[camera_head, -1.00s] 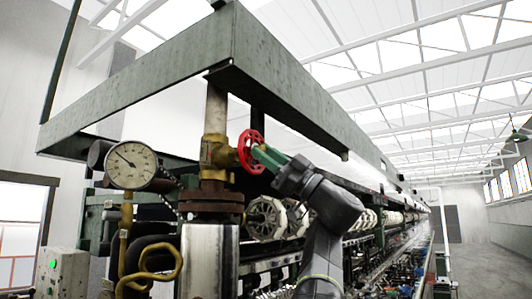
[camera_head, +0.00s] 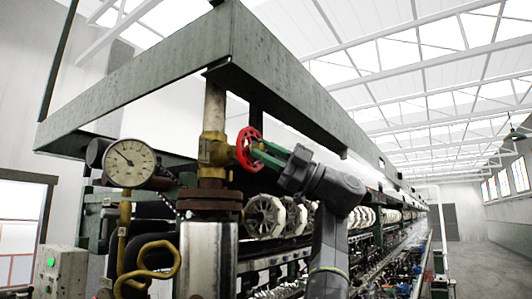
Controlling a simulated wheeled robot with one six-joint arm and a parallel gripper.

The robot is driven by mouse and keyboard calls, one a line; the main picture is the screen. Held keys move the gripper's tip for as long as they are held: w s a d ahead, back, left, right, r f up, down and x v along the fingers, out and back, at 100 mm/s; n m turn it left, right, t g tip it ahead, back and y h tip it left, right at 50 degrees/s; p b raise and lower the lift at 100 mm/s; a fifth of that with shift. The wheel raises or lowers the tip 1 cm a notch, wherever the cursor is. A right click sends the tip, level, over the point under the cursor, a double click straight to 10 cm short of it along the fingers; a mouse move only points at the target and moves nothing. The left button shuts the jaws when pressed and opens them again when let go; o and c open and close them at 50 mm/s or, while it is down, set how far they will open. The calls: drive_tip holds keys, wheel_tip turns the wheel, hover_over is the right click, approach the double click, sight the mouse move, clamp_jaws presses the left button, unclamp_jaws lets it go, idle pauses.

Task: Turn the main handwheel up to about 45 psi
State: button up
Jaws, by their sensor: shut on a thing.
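The red handwheel (camera_head: 243,149) stands on the right side of a brass valve (camera_head: 213,151) on a vertical pipe, seen nearly edge-on. My gripper (camera_head: 257,151), with green fingers, reaches in from the right and is shut on the handwheel's rim. The fingertips are partly hidden against the wheel. The round white pressure gauge (camera_head: 130,163) is to the left of the valve. Its dark needle points to the upper left; the numbers are too small to read.
A green steel beam frame (camera_head: 250,60) hangs above the valve. Brass tubing (camera_head: 150,262) curls below the gauge. A control box with a lit green button (camera_head: 52,262) stands at lower left. White reels (camera_head: 268,216) and machine rows lie behind my arm.

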idle(0.4)
drive_tip(key=o, duration=0.9)
drive_tip(key=v, duration=1.4)
drive_tip(key=shift+w+b, duration=0.1)
drive_tip(key=shift+b, duration=0.25)
